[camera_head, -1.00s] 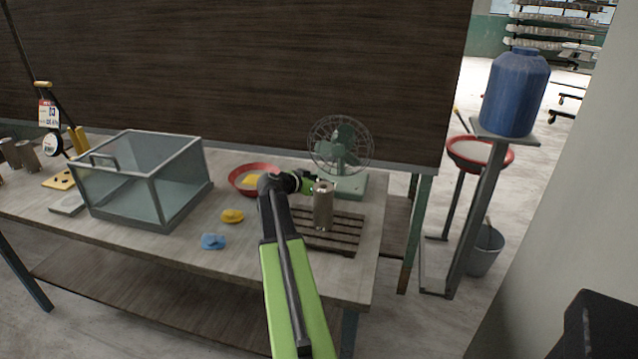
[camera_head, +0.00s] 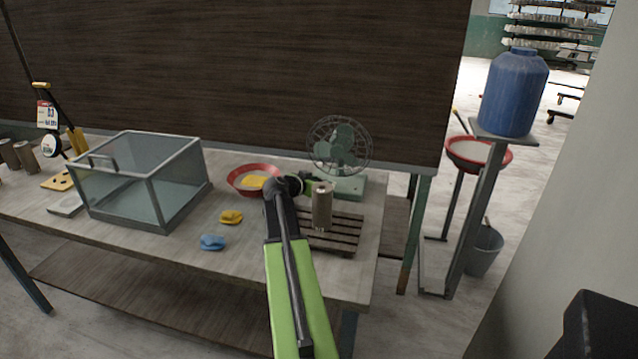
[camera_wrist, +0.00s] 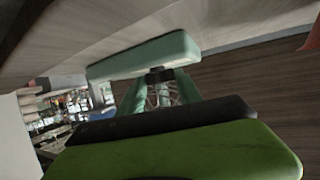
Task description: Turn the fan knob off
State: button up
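The green fan (camera_head: 340,147) stands at the back right of the table, with its wire cage above a pale green base (camera_head: 350,187). My gripper (camera_head: 314,187) is low at the left front of that base, behind the clay cylinder. In the wrist view, the fan base (camera_wrist: 145,57) lies just beyond my gripper's green and black body, and the picture appears upside down. A small dark part (camera_wrist: 159,75) on the base may be the knob; its setting cannot be read. The knob is not discernible in the head view. The gripper's fingertips are not clear enough to judge.
A clay cylinder (camera_head: 322,206) stands at a slatted wooden rack (camera_head: 335,238), close to my gripper. A red bowl (camera_head: 240,187) with a yellow sponge is left of my arm. Yellow (camera_head: 231,217) and blue (camera_head: 213,242) lumps and a glass box (camera_head: 140,180) are further left.

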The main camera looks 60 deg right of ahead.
jog(key=o, duration=0.4)
jog(key=shift+c, duration=0.2)
jog(key=p+v, duration=0.6)
jog(key=v, duration=1)
jog(key=shift+w+a+r, duration=0.1)
jog(key=shift+a+r, duration=0.05)
jog(key=shift+a+r+p, duration=0.1)
jog(key=shift+a+p, duration=0.25)
jog(key=shift+a, duration=0.2)
jog(key=shift+c, duration=0.3)
